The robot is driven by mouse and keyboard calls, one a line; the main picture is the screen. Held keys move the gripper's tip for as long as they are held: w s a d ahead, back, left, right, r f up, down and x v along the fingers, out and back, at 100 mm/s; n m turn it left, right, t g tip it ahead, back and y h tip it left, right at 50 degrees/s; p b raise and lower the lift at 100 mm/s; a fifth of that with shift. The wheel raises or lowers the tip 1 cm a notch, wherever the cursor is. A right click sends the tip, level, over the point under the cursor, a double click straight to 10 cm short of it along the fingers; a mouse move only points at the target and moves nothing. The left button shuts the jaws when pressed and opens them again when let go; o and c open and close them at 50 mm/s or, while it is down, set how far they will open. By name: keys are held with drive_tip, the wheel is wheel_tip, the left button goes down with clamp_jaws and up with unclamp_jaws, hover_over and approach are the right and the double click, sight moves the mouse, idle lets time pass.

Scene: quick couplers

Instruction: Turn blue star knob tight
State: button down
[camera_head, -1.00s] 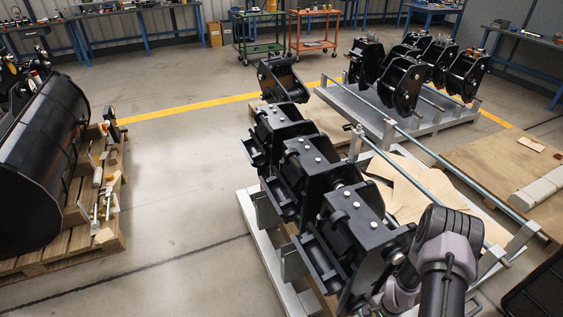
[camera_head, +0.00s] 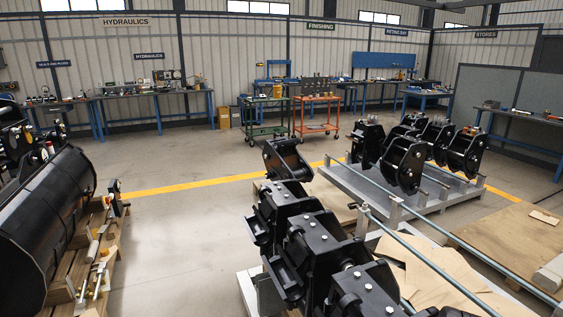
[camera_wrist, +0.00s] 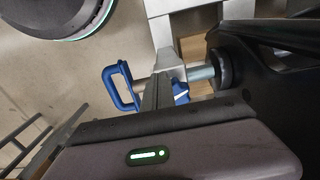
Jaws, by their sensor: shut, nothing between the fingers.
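In the wrist view, my gripper (camera_wrist: 157,82) is shut and empty, its dark grey fingers pointing up the picture from my wrist body. A small blue piece (camera_wrist: 180,92) shows just right of the fingers, partly hidden by them. It may be the blue star knob, but its shape cannot be made out. A blue loop-shaped handle (camera_wrist: 119,88) is left of the fingers. Whether the fingers touch either blue part cannot be told. In the head view no blue knob can be made out, and my gripper is out of sight.
A silver rod with a black collar (camera_wrist: 220,69) and a dark plate (camera_wrist: 285,90) lie close on the right in the wrist view. In the head view, black couplers (camera_head: 318,240) stand in a row on a frame. Open floor (camera_head: 185,240) lies to their left.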

drive_tip(key=shift+w+a+b, duration=0.1)
drive_tip(key=shift+w+b, duration=0.2)
drive_tip(key=shift+w+a+b, duration=0.4)
drive_tip(key=shift+w+b, duration=0.25)
drive_tip(key=shift+b, duration=0.05)
drive_tip(key=shift+w+b, duration=0.6)
drive_tip(key=shift+a, duration=0.15)
wheel_tip(320, 180, up, 6)
drive_tip(key=p, duration=0.4)
drive_tip(key=shift+a, duration=0.3)
